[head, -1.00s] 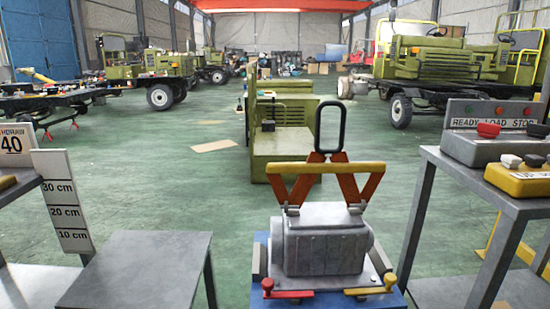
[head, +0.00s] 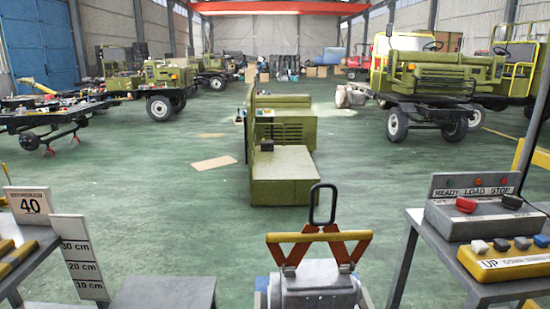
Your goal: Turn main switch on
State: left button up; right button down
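No switch is labelled as the main switch in the head view. On the right, a grey control box (head: 471,224) carries a red button (head: 466,205) and a black button (head: 511,201). Behind it a panel (head: 474,184) reads READY LOAD STOP, with small lamps above the words. Neither of my grippers is in view.
A grey metal block (head: 317,290) under an orange lifting clamp (head: 319,236) stands at bottom centre. Tables flank it, the right one (head: 432,233) bearing the controls. A height scale (head: 82,258) stands left. A green machine (head: 283,165) stands beyond, amid open green floor (head: 150,205).

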aim_at(464, 205)
jog(key=z, duration=1.3)
